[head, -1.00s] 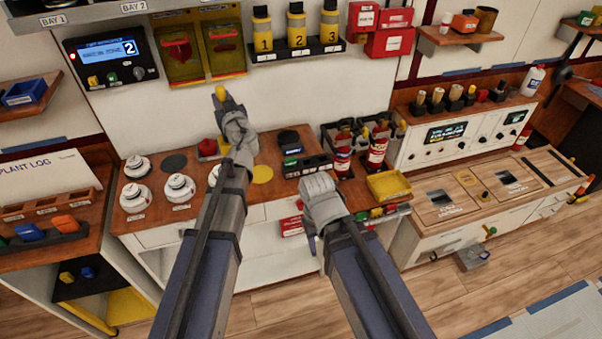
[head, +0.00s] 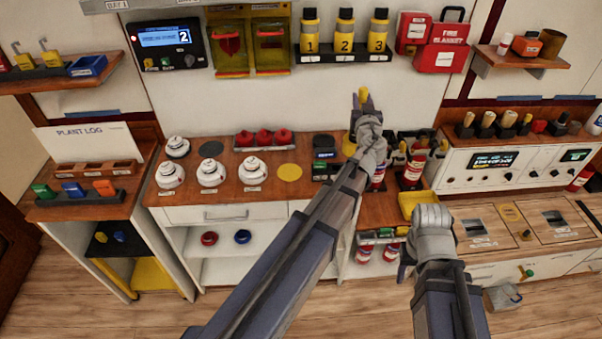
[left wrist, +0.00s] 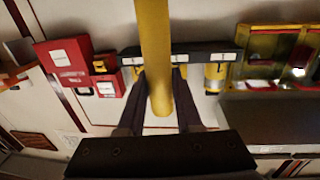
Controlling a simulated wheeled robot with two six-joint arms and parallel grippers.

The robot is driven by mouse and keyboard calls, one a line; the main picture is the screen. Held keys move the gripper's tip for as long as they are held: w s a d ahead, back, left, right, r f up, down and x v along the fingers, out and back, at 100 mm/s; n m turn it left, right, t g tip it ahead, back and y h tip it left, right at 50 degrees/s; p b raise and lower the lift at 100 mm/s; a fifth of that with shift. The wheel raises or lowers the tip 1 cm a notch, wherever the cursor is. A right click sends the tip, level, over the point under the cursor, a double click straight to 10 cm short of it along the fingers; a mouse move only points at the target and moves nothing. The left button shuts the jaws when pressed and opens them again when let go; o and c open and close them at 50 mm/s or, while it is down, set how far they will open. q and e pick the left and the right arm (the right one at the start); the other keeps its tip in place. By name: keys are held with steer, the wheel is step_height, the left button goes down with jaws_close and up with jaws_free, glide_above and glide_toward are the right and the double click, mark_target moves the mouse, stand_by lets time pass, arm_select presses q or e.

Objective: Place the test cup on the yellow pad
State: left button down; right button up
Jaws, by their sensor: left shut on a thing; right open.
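My left gripper (head: 364,112) is shut on a yellow rod-like piece (head: 365,97), apparently the test cup's handle. The rod also stands between the fingers in the left wrist view (left wrist: 154,60). A yellow patch (head: 349,146) shows beside the wrist and may be the cup's body; the rest is hidden. The yellow pad (head: 289,171) is a flat round disc on the wooden bench, bare, to the left of my left gripper in the picture. My right gripper (head: 406,264) is open and low, in front of the yellow tray.
Several white detectors (head: 212,172) stand left of the pad, with red domes (head: 263,138) behind. A dark disc (head: 211,148) lies further left. A black device (head: 325,150) and fire extinguishers (head: 414,165) stand to the right. A yellow tray (head: 420,200) sits lower right.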

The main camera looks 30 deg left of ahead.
arm_select(q)
steer(key=s+a+f+n+g+y+b, duration=0.2)
steer(key=s+a+y, duration=0.15)
steer(key=a, duration=0.75)
steer(key=s+a+f+n+g+y+b, duration=0.15)
steer(key=s+a, duration=0.25)
steer(key=a, duration=0.6)
step_height(320, 180, down, 10)
steer(key=b, duration=0.9)
steer(key=shift+n+g+y+b, duration=0.3)
steer(key=shift+n+g+b, duration=0.05)
steer(key=shift+n+b, duration=0.1)
steer(key=shift+w, duration=0.1)
steer(key=shift+f, duration=0.15)
steer(key=c, duration=0.6)
jaws_free()
steer(key=v, duration=1.2)
steer(key=shift+r, duration=0.25)
